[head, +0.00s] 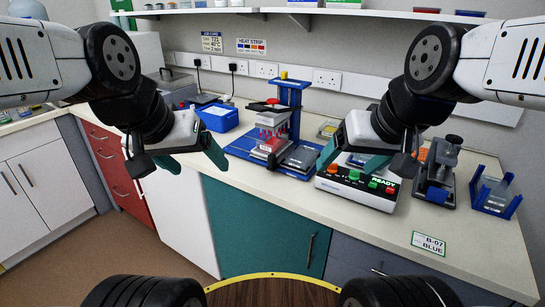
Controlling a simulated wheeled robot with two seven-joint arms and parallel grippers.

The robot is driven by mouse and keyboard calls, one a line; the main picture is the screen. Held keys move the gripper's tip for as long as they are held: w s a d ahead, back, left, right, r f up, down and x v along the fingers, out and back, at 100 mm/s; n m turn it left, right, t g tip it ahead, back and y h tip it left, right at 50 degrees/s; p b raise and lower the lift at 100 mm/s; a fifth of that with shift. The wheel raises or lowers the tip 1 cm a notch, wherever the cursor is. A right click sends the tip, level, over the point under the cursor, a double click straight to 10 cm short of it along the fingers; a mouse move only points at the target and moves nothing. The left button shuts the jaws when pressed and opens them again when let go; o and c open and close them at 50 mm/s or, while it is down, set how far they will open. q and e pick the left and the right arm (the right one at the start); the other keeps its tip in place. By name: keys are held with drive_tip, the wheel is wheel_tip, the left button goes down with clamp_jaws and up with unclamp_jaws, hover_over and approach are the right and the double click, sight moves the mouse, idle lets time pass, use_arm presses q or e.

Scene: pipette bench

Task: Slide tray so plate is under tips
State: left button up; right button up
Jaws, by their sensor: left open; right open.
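A blue pipetting stand (289,92) with a yellow knob stands at the middle of the bench. Its head holds a row of reddish tips (268,133) above a pale block on the left of the blue base (240,148). A grey plate (301,157) lies on the base to the right of the tips, not under them. I cannot make out the tray's edges from the base. My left gripper (192,163) is open and empty, left of the stand and in front of it. My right gripper (352,164) is open and empty, right of the stand, over the button box.
A white box with coloured buttons (357,187) stands right of the stand. Beyond it are a dark clamp device (437,172) and a blue rack (495,193). A blue container (217,116) stands left of the stand. Bare bench (440,212) lies in front.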

use_arm(q)
drive_tip(key=shift+w, duration=0.15)
drive_tip(key=c, duration=0.5)
drive_tip(key=shift+m+g, duration=0.3)
drive_tip(key=shift+m, duration=0.3)
drive_tip(key=w, duration=0.4)
drive_tip(key=w+d, duration=0.1)
drive_tip(key=w, duration=0.1)
drive_tip(key=shift+w+r, duration=0.3)
drive_tip(key=shift+w, duration=0.05)
drive_tip(key=c, duration=0.3)
drive_tip(key=m+g, duration=0.2)
drive_tip(key=m, duration=0.2)
approach(271, 155)
wheel_tip(271, 155, down, 2)
drive_tip(key=shift+c, duration=0.2)
drive_tip(key=shift+m, duration=0.3)
drive_tip(key=x, duration=0.9)
drive_tip(key=shift+w+d+r, duration=0.2)
drive_tip(key=shift+w+r, duration=0.05)
drive_tip(key=shift+w, duration=0.1)
clamp_jaws()
